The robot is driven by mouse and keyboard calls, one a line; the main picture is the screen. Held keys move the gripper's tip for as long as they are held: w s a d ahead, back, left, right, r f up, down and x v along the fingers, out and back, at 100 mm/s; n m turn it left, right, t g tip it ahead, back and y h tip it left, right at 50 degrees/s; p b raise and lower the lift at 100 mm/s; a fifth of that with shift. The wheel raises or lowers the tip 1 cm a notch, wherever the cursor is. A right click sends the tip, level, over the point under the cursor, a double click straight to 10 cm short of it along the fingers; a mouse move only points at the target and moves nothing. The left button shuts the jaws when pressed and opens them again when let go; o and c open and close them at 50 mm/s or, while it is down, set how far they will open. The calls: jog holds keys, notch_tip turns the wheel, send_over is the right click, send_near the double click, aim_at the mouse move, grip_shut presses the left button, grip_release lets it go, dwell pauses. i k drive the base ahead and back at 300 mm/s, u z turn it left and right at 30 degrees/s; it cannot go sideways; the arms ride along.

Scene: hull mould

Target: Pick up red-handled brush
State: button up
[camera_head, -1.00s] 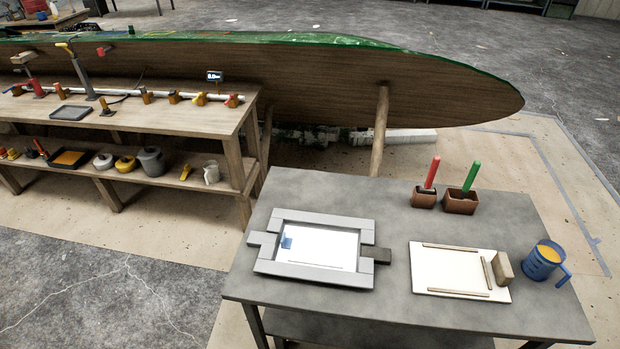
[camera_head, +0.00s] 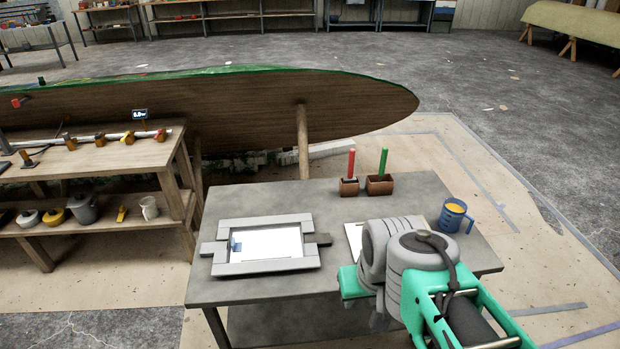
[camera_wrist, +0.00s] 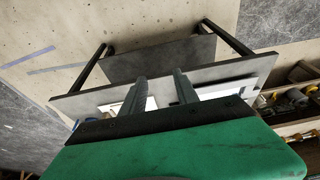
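The red-handled brush (camera_head: 351,163) stands upright in a small brown holder (camera_head: 349,187) at the back of the grey table. In the head view my arm reaches in over the table's front right, and its end hides part of the tabletop; the fingertips do not show there. In the wrist view my gripper (camera_wrist: 160,88) shows two dark fingers standing apart with nothing between them. The wrist view looks at the table at a steep angle, and I cannot make out the brush there.
A green-handled brush (camera_head: 383,162) stands in a second brown holder (camera_head: 379,185) just right of the red one. A blue cup (camera_head: 453,216) stands at the right. A grey frame (camera_head: 262,266) lies at the left. A wooden hull (camera_head: 270,110) is behind the table.

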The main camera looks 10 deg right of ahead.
aim_at(349, 180)
jog(key=i, duration=1)
